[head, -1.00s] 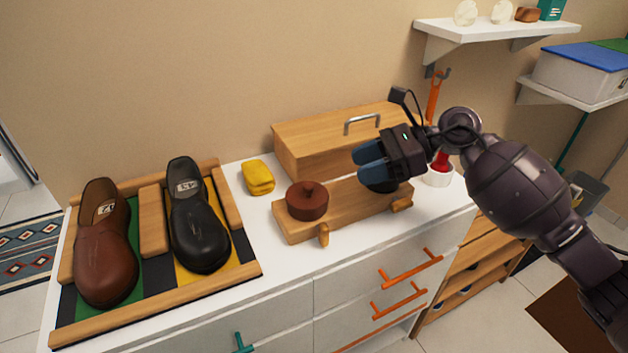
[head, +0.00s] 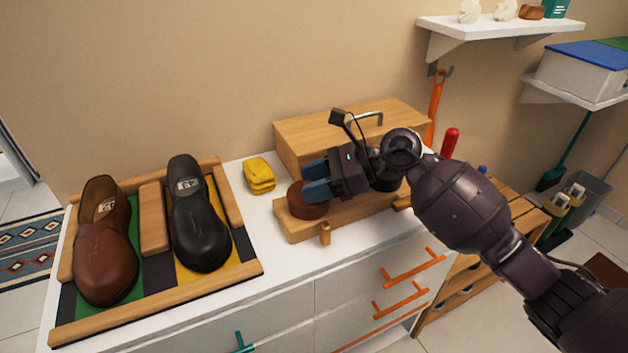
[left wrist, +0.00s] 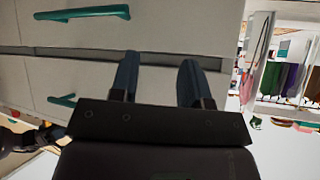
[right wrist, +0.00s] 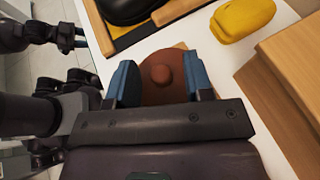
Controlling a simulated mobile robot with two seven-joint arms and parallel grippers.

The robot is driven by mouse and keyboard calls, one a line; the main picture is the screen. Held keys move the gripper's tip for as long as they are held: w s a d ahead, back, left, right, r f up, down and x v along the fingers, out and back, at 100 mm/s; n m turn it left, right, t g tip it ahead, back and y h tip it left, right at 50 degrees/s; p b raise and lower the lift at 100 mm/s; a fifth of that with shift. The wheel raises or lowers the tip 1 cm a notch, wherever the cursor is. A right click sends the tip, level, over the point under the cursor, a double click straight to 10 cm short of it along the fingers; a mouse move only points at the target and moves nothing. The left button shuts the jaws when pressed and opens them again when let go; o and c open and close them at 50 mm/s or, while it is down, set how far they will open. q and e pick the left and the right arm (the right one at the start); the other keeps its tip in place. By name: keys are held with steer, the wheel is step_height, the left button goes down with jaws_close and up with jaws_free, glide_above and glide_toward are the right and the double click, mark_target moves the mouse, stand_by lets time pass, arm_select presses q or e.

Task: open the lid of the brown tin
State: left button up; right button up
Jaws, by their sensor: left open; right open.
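The brown tin (head: 307,206) is round and sits on the left end of a wooden stand (head: 341,217) on the white dresser top. My right gripper (head: 316,184) is open at the tin. In the right wrist view its blue fingers (right wrist: 160,84) stand on either side of the lid; I cannot tell whether they touch it. My left gripper (left wrist: 158,78) is open and empty in front of the drawer fronts.
A wooden box (head: 330,135) with a metal handle stands behind the stand. A folded yellow cloth (head: 259,175) lies left of it. A tray (head: 160,323) with a brown shoe (head: 106,250) and a black shoe (head: 198,225) fills the left side.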

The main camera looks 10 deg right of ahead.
steer(key=shift+c, duration=0.3)
steer(key=c, duration=0.7)
jaws_close()
steer(key=shift+r, duration=0.15)
steer(key=shift+w+r+m+g+h+p, duration=0.3)
steer(key=shift+w+r+m+g+p, duration=0.1)
steer(key=shift+r+m+p, duration=0.1)
steer(key=shift+w+a+r+m+g, duration=0.2)
steer(key=shift+w+m+g, duration=0.1)
steer(key=shift+m+g, duration=0.1)
steer(key=shift+w+a+r+m+g+h, duration=0.2)
steer(key=shift+w+m+g+h, duration=0.15)
steer(key=shift+w+m+g, duration=0.15)
steer(key=shift+w+a+r+m+g+h, duration=0.15)
steer(key=shift+w+m+g+h, duration=0.2)
steer(key=shift+m+g, duration=0.2)
